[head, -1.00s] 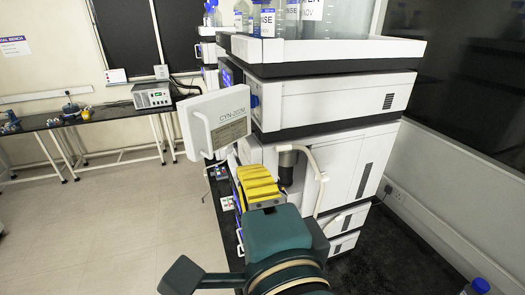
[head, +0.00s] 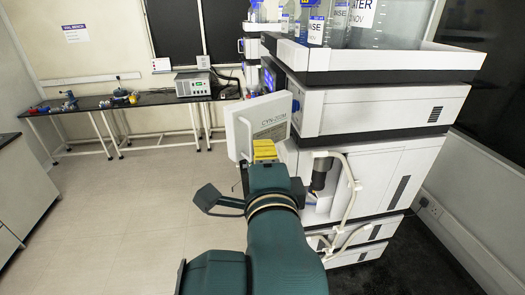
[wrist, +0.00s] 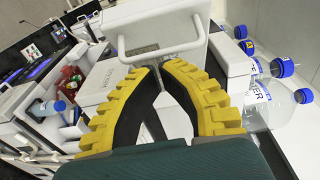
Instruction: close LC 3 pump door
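The near stack's white pump door (head: 258,122), lettered CYN-200M, stands swung open on the stack's left side in the head view. My gripper (head: 265,146) has yellow ribbed fingers and overlaps the door's lower edge there. In the wrist view my gripper (wrist: 158,67) has its fingertips drawn close together, with nothing seen held between them. The tips are just below a white U-shaped handle (wrist: 165,50) on a pale panel. Whether they touch the handle cannot be told. My arm hides part of the stack's lower front in the head view.
A white tray with bottles (head: 365,58) tops the stack (head: 375,108). Blue-capped bottles (wrist: 282,67) stand right in the wrist view. The floor (head: 130,215) at left is clear.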

